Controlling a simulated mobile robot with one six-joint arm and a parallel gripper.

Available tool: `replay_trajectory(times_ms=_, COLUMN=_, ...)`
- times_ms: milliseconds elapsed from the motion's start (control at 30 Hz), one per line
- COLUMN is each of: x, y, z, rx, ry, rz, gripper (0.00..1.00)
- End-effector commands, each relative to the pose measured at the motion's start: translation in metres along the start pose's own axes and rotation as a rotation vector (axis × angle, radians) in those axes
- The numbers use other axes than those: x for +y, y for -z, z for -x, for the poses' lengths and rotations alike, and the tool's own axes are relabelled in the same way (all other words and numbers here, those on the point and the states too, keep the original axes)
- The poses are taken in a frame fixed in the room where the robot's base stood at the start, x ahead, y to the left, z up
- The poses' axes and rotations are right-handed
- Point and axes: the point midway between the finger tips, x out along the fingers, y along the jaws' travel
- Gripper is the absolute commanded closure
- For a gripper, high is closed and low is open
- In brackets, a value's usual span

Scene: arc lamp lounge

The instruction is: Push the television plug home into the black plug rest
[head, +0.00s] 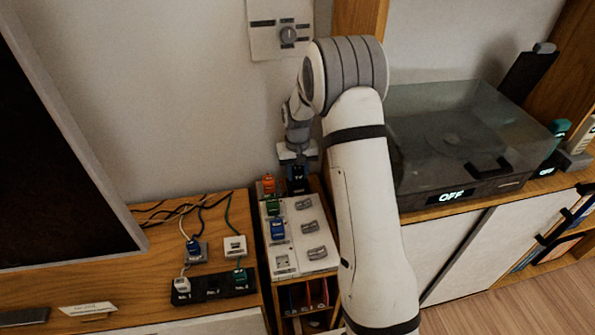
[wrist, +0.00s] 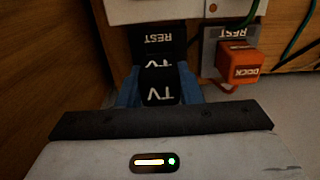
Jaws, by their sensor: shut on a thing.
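The television plug (wrist: 162,95) is a black block with a white TV label. My gripper (wrist: 160,82) has its blue fingers shut on the plug's two sides in the wrist view. The black plug rest (wrist: 158,40), marked REST and TV, lies straight beyond the plug, lined up with it. The plug overlaps the rest in this view, so I cannot tell how deep it sits. In the head view my gripper (head: 297,157) points down over the black TV block (head: 298,178) at the back of the narrow shelf; plug and rest are hard to separate there.
An orange DOCK plug (wrist: 238,65) sits in a grey rest (wrist: 213,45) close beside. Green and blue plugs (head: 277,229) and several grey clips (head: 310,226) are on the white panel in front. A glass-lidded turntable (head: 450,135) stands right; a black socket strip (head: 213,286) lies left.

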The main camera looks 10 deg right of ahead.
Motion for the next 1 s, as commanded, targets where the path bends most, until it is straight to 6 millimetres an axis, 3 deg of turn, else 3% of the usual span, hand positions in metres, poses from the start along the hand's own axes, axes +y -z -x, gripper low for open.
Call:
replay_trajectory(times_ms=933, x=0.0, y=0.0, z=-0.025, rx=-0.001, ry=0.0, rz=0.0, gripper=0.93)
replay_trajectory(times_ms=967, x=0.0, y=0.0, z=-0.024, rx=-0.001, ry=0.0, rz=0.0, gripper=0.65)
replay_trajectory(times_ms=1000, x=0.0, y=0.0, z=-0.024, rx=-0.001, ry=0.0, rz=0.0, gripper=0.62)
